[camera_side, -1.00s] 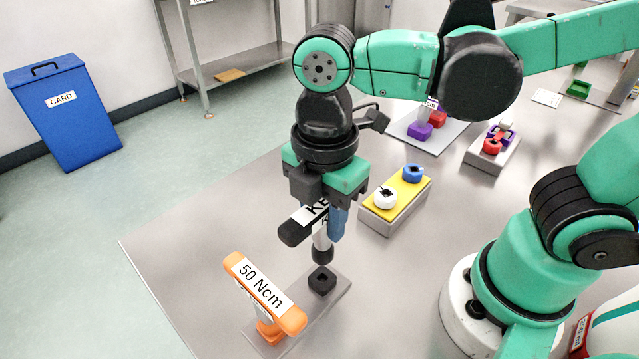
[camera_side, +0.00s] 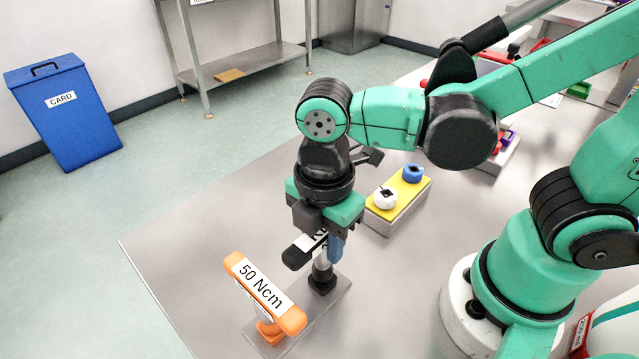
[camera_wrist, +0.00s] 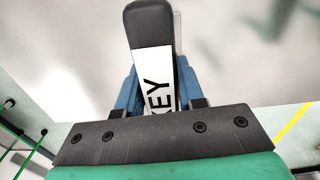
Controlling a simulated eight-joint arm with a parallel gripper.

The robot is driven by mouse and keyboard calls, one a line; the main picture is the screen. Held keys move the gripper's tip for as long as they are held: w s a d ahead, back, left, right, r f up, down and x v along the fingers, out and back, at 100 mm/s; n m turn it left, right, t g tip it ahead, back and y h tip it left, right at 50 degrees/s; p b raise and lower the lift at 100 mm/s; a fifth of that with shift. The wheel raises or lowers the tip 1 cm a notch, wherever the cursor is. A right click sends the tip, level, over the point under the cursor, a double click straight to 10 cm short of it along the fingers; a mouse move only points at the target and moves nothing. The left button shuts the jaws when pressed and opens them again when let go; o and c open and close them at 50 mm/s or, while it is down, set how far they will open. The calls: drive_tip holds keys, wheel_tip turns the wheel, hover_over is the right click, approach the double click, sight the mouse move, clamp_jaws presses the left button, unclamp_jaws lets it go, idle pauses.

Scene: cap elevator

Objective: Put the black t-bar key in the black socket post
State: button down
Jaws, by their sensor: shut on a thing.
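The black t-bar key (camera_side: 297,254) has a black crossbar with a white "KEY" label and a grey shaft pointing down. My gripper (camera_side: 325,246) is shut on its crossbar, with blue fingers on either side. The crossbar also shows in the wrist view (camera_wrist: 150,30), between the blue fingers (camera_wrist: 155,95). The black socket post (camera_side: 322,281) stands on a grey base plate (camera_side: 335,297). The key's lower end is at the top of the post; the black tip and the post merge in the side view, so I cannot tell how deep it sits.
An orange t-bar key labelled "50 Ncm" (camera_side: 265,290) stands on the same plate, close at front left. The table at left is clear.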

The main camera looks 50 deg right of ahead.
drive_tip(key=shift+f, duration=0.5)
drive_tip(key=shift+c, duration=2.3)
unclamp_jaws()
drive_tip(key=shift+r, duration=0.15)
drive_tip(key=shift+r, duration=2.7)
